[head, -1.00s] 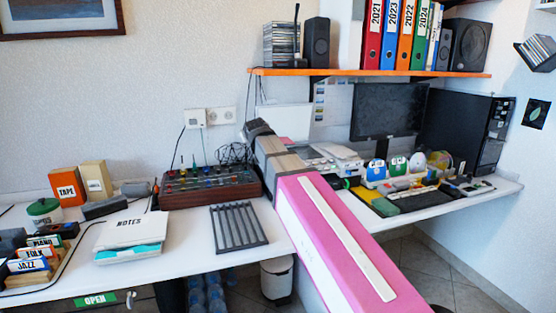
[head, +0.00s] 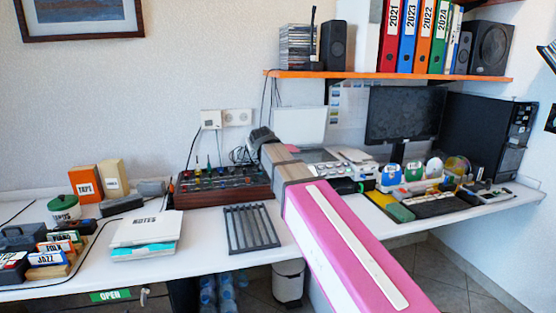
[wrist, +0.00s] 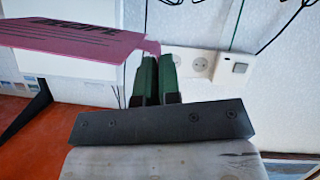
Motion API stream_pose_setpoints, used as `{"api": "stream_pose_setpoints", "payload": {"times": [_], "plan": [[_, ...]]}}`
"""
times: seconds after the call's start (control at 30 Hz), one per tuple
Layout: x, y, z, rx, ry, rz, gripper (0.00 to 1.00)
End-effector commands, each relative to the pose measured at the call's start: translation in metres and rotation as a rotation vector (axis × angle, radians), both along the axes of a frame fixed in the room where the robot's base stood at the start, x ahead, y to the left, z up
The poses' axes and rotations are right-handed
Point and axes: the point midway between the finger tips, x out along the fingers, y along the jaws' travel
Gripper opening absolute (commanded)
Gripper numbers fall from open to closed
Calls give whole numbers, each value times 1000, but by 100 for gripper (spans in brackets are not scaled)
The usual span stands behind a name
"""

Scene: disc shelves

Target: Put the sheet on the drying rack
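A flat pink sheet (wrist: 75,38) with dark lettering shows at the upper left of the wrist view. Its narrow end runs in between the two green fingers of my gripper (wrist: 155,78), which are close together on it. In the head view my gripper (head: 262,138) is a dark shape at the far end of my arm, above the back of the desk; its fingers are hidden there. A dark grey slatted rack (head: 250,229), which looks like the drying rack, lies on the desk left of my arm. Its slats look empty.
A brown mixer box (head: 222,187) stands behind the rack. A monitor (head: 402,113) and small items stand to the right. An orange shelf (head: 390,75) with binders hangs above. A bin (head: 288,283) is under the desk.

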Motion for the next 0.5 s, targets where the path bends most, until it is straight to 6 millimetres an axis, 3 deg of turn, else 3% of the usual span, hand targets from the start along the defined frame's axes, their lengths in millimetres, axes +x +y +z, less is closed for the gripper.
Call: {"api": "stream_pose_setpoints", "payload": {"times": [0.3,0.5], "plan": [[46,-44,-37,0,0,-2,0],[57,-56,-48,1,0,0,0]]}}
